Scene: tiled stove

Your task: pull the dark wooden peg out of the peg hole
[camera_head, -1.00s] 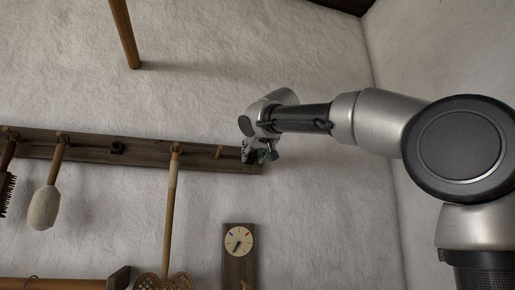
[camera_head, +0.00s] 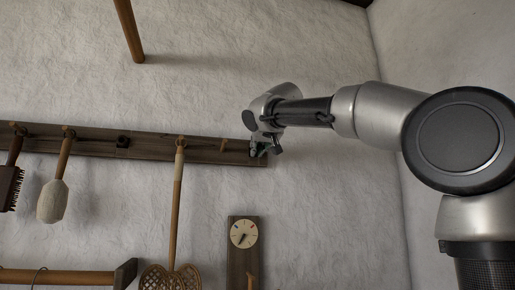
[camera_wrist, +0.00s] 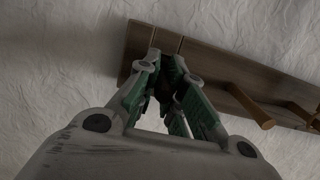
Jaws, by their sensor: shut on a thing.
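A dark wooden rail (camera_head: 90,144) runs along the white wall, and it also shows in the wrist view (camera_wrist: 215,67). My gripper (camera_head: 258,149) is at the rail's right end. In the wrist view, my gripper's green-padded fingers (camera_wrist: 170,88) are closed around a dark, narrow thing against the rail. It looks like the dark wooden peg (camera_wrist: 167,72), mostly hidden by the fingers. I cannot tell how deep it sits in its hole. In the head view the fingers and my wrist cover it.
A lighter peg (camera_head: 223,145) sticks out of the rail just left of my gripper. A brush (camera_head: 12,185), a pale round-headed tool (camera_head: 53,200) and a carpet beater (camera_head: 175,210) hang further left. The wall right of the rail is bare.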

